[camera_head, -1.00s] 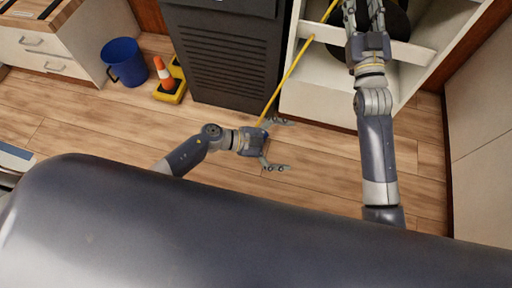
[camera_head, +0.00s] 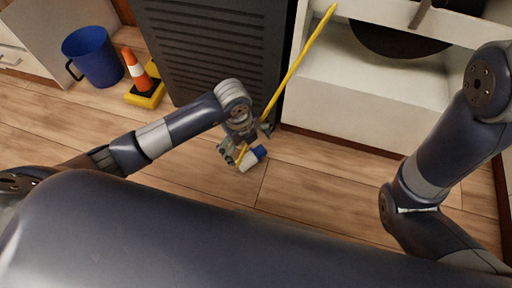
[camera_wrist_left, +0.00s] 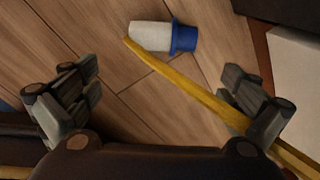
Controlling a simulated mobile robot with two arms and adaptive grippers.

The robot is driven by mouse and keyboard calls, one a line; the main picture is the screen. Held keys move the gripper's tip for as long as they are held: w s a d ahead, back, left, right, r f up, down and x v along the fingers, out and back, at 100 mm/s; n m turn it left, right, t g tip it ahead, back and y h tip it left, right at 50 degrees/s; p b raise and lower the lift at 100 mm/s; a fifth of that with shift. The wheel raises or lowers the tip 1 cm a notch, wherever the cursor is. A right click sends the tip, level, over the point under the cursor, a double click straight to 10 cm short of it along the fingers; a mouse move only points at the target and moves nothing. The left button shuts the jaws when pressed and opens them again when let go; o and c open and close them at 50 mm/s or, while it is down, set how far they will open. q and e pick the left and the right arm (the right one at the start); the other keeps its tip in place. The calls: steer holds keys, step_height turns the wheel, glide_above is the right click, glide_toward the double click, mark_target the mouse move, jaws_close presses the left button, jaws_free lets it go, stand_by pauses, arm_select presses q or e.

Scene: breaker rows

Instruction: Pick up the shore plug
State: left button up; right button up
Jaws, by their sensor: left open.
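The shore plug (camera_head: 252,158), white with a blue end, lies on its side on the wood floor in front of the dark louvred cabinet. A yellow cord or rod (camera_head: 298,65) runs down to it from the white shelf unit. In the left wrist view the plug (camera_wrist_left: 160,37) lies ahead of the fingers, and the yellow strip (camera_wrist_left: 190,83) ends at its white part; I cannot tell whether they are joined. My left gripper (camera_head: 246,145) is open and empty, just above the plug, its fingers (camera_wrist_left: 160,82) spread with the yellow strip crossing between them. My right gripper is out of view.
The dark louvred cabinet (camera_head: 215,45) and the white shelf unit (camera_head: 345,95) stand close beyond my left gripper. A blue bucket (camera_head: 92,57) and an orange-and-white cone (camera_head: 137,70) on a yellow base stand at the left. Floor (camera_head: 310,185) in front is clear.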

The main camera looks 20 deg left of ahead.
arm_select(q)
steer(key=b, duration=0.4)
glide_above(251, 155)
steer(key=s, duration=0.1)
step_height(251, 155, down, 6)
steer(key=shift+r, duration=0.2)
steer(key=f+b, duration=0.1)
steer(key=b, duration=0.1)
steer(key=f+b, duration=0.1)
steer(key=f, duration=0.1)
steer(key=f+b, duration=0.2)
steer(key=shift+w+a+b, duration=0.1)
steer(key=shift+w+b, duration=0.2)
steer(key=shift+r, duration=0.1)
steer(key=c, duration=1.3)
